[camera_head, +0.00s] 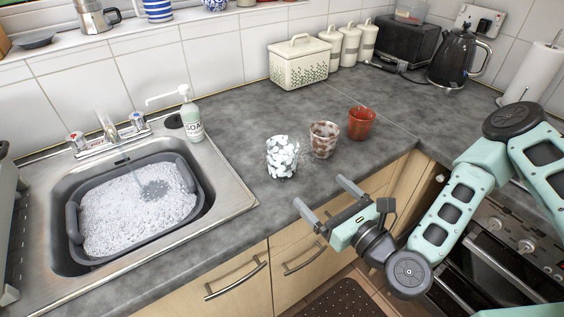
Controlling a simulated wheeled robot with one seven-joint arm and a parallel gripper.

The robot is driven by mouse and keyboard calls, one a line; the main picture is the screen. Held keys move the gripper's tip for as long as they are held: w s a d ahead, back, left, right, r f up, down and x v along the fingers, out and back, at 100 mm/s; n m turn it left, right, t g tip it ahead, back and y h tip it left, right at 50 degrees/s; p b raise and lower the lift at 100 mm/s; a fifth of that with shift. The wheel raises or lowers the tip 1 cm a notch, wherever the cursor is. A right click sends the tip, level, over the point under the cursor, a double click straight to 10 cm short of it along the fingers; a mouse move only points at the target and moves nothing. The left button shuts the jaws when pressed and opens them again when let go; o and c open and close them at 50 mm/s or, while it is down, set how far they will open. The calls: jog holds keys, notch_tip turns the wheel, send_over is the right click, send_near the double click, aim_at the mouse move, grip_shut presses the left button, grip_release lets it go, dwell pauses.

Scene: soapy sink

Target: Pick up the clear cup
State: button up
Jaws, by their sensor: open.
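Three cups stand in a slanting row on the grey worktop. The nearest cup (282,157) looks clear with white patches or foam on it. The middle cup (323,139) looks see-through with brown-red blotches. The far cup (361,122) is orange-red. I cannot tell for certain which of the first two is the clear cup. My gripper (320,192) is open and empty at the worktop's front edge, nearer to me than the cups and touching none of them. Its two fingers point toward the row.
A sink with a grey tub (72,222) of suds is at left, with a soap bottle (191,118) behind. A cream bread bin (299,62), canisters (349,43) and a black kettle (456,58) stand at the back. Worktop around the cups is clear.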

aim_at(290, 162)
jog(key=p+x, duration=0.2)
jog(key=x, duration=0.8)
jog(key=shift+w+a, duration=0.25)
jog(key=shift+w, duration=0.1)
jog(key=p+x, duration=0.3)
jog(key=x, duration=0.2)
jog(key=shift+w+r, duration=0.15)
jog(key=shift+r, duration=0.05)
jog(key=shift+w+a+f, duration=0.1)
jog(key=shift+w, duration=0.1)
jog(key=c, duration=1.3)
jog(key=shift+o, duration=0.2)
